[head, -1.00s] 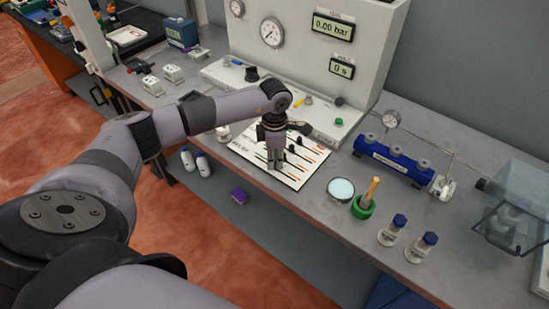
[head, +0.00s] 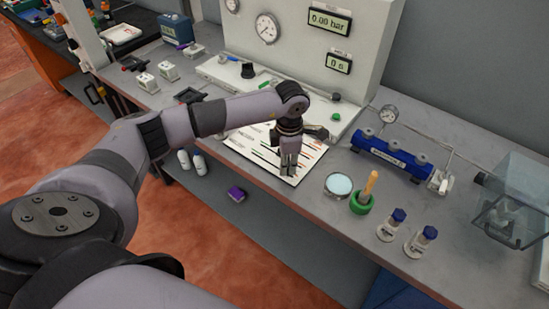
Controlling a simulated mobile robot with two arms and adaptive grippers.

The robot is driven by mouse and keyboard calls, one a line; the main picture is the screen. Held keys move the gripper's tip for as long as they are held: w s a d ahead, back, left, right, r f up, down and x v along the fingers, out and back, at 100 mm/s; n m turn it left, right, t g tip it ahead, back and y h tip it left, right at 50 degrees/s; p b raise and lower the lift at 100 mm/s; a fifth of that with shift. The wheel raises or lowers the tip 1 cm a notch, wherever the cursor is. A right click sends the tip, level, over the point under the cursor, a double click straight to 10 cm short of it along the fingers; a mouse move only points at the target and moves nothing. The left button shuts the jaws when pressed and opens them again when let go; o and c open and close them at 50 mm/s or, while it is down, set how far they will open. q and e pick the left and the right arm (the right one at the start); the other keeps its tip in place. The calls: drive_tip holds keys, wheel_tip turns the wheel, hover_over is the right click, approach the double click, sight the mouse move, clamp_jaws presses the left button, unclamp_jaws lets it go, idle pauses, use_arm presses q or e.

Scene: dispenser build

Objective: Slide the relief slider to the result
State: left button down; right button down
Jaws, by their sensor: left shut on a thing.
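The white slider board (head: 243,143) with coloured lines and printed labels lies on the bench below the gauge panel. My left gripper (head: 288,172) points down at the right part of the board, near its front right corner. Its fingers are shut on a slider knob, which I take to be the relief slider; the fingers hide the knob. My gripper and arm also cover much of the board, so the other knobs and the marks beside the fingers cannot be made out. My right gripper is not in view.
A glass dish (head: 339,185), a green holder with a wooden handle (head: 361,203) and blue-capped bottles (head: 388,228) stand right of the board. A blue manifold (head: 392,158) is behind them. The gauge panel (head: 290,52) reads 0.00 bar.

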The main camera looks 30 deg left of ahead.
use_arm(q)
drive_tip(key=shift+d, duration=0.75)
drive_tip(key=c, duration=2)
unclamp_jaws()
drive_tip(key=shift+c, duration=0.2)
drive_tip(key=o, duration=0.5)
drive_tip(key=shift+d, duration=0.1)
drive_tip(key=shift+r, duration=0.2)
wheel_tip(320, 180, up, 12)
drive_tip(key=shift+f, duration=0.15)
